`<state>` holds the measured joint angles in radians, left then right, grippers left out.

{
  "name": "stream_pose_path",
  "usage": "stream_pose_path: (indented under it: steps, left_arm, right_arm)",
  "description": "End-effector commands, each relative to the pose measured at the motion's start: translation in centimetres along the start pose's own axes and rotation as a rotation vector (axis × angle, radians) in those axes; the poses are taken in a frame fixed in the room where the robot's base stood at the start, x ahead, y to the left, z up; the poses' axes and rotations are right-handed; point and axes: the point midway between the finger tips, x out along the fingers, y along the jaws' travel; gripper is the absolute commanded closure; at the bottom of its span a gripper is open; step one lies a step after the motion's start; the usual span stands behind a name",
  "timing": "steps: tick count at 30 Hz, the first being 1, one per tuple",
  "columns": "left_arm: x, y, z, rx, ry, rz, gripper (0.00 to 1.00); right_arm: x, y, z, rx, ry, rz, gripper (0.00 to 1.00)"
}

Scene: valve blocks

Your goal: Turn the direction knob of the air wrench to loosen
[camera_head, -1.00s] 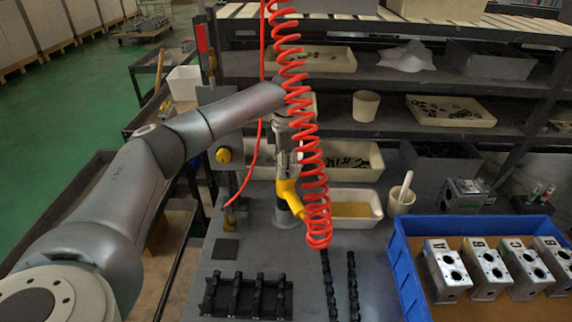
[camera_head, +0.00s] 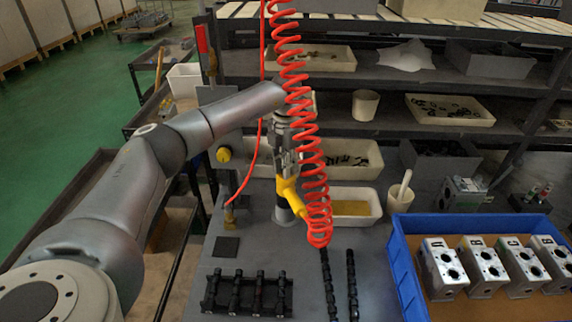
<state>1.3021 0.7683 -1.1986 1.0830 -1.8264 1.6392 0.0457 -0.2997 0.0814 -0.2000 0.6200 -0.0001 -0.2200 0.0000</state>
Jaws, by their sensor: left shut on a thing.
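The yellow air wrench (camera_head: 291,196) is in the middle of the head view, tilted, above the grey workbench. A coiled red air hose (camera_head: 307,130) hangs in front of it and runs down to its lower end. My left gripper (camera_head: 286,166) is at the upper part of the wrench and is shut on it; its fingers are partly hidden by the hose. The direction knob is too small or hidden to make out. My right gripper is not in view.
A blue crate (camera_head: 408,285) with several lettered valve blocks (camera_head: 441,268) stands at the right. A black rack (camera_head: 248,294) and dark rods (camera_head: 352,285) lie at the front. A cream tray (camera_head: 356,208) and a cup (camera_head: 399,198) stand behind. Shelves with trays rise at the back.

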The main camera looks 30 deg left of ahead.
Motion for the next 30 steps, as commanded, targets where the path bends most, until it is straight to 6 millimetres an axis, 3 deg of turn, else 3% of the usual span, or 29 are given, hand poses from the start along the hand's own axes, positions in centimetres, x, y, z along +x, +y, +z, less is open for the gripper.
stream_pose_path:
  steps: [12,13,18,30]
  left_arm:
    - [-0.12,0.02,0.05,-0.005,-0.002,0.0,1.0]
    - [-0.11,0.02,0.05,-0.005,-0.002,0.0,0.76]
    - [-0.07,0.01,0.03,-0.004,-0.001,0.0,0.56]
    - [-0.87,0.02,0.05,-0.004,-0.002,0.0,0.56]
  right_arm:
    - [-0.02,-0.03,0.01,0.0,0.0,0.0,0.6]
    - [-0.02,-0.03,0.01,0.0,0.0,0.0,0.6]
    - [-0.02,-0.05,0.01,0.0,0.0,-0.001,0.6]
    - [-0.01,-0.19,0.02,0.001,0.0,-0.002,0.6]
